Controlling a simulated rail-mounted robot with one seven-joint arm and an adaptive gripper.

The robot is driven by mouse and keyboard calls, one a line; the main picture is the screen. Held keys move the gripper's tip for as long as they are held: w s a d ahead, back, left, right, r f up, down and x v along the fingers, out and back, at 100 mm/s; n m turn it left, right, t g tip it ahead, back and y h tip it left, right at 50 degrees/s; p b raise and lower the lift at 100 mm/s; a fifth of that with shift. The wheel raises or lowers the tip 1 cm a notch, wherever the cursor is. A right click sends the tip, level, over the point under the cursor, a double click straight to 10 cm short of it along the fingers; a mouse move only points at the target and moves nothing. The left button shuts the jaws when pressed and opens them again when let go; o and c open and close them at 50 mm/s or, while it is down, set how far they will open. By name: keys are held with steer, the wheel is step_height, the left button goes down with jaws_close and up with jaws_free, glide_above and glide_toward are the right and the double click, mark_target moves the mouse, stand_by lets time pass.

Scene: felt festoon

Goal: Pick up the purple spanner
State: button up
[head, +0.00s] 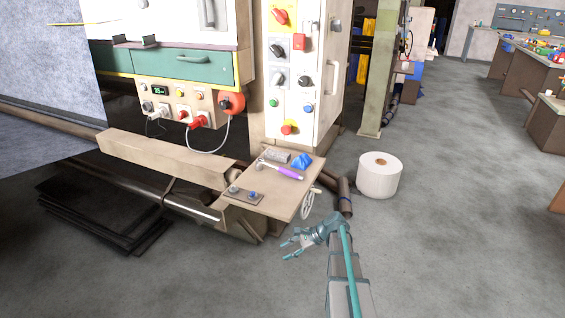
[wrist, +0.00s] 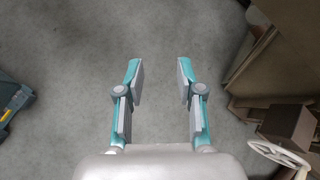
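The purple spanner (head: 283,171) lies on a small beige shelf (head: 285,198) below the control panel, in the head view. Its shaft is purple and its left end is a pale metal head. My gripper (head: 287,249) is in front of the shelf and to its lower right, apart from the spanner. In the wrist view my gripper (wrist: 160,72) is open, with nothing between its fingers and bare grey floor beyond them. The spanner does not show in the wrist view.
A blue object (head: 302,161) and a grey block (head: 275,156) lie close to the spanner. A small button plate (head: 243,194) is at the shelf's near left. A handwheel (head: 307,204) is at the shelf's right side. A white roll (head: 379,177) stands on open floor.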

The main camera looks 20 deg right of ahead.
steer(key=w+d+r+m+t+h+p, duration=0.1)
steer(key=w+d+r+m+t+p, duration=0.25)
steer(key=d+r, duration=0.6)
steer(key=w+d+r+m+t+h+p, duration=0.1)
steer(key=w+d+r+m+t+p, duration=0.3)
steer(key=d+r, duration=0.55)
steer(key=y+p, duration=0.1)
steer(key=p, duration=0.2)
glide_toward(287, 170)
steer(key=shift+w+d+r+g, duration=0.1)
steer(key=shift+w+g, duration=0.2)
steer(key=shift+g, duration=0.05)
steer(key=shift+w+a, duration=0.25)
steer(key=shift+p+x, duration=1.65)
steer(key=shift+x, duration=3.55)
jaws_close()
